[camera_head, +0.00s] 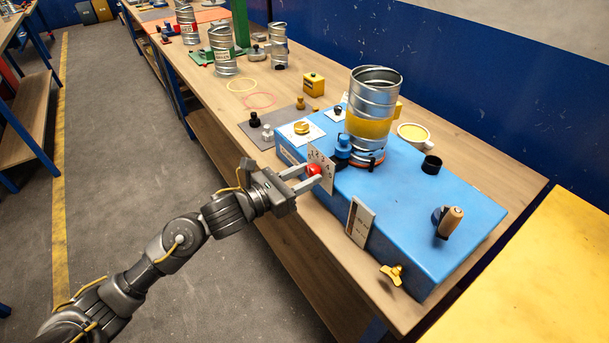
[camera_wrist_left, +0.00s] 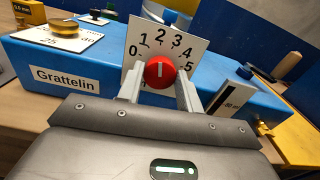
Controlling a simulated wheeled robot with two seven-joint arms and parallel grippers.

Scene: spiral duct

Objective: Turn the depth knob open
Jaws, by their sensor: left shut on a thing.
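The red depth knob (camera_head: 314,170) sits in front of a white numbered dial plate (camera_head: 321,160) on the front of the blue machine (camera_head: 430,199). My left gripper (camera_head: 311,177) is shut on the knob, one finger on each side. In the left wrist view the red knob (camera_wrist_left: 160,72) shows between the two fingers (camera_wrist_left: 161,90), with a white line on its face. The dial plate (camera_wrist_left: 188,40) there shows numbers from 0 to 5 in an arc. The line looks nearly upright. My right gripper is not in view.
On the blue machine stand a metal duct (camera_head: 374,95) with a yellow band, a wooden-handled crank (camera_head: 449,221) and a black cup (camera_head: 431,164). A yellow wing knob (camera_head: 392,273) and a white gauge plate (camera_head: 359,221) are on its front. A brass knob (camera_head: 301,128) sits at left.

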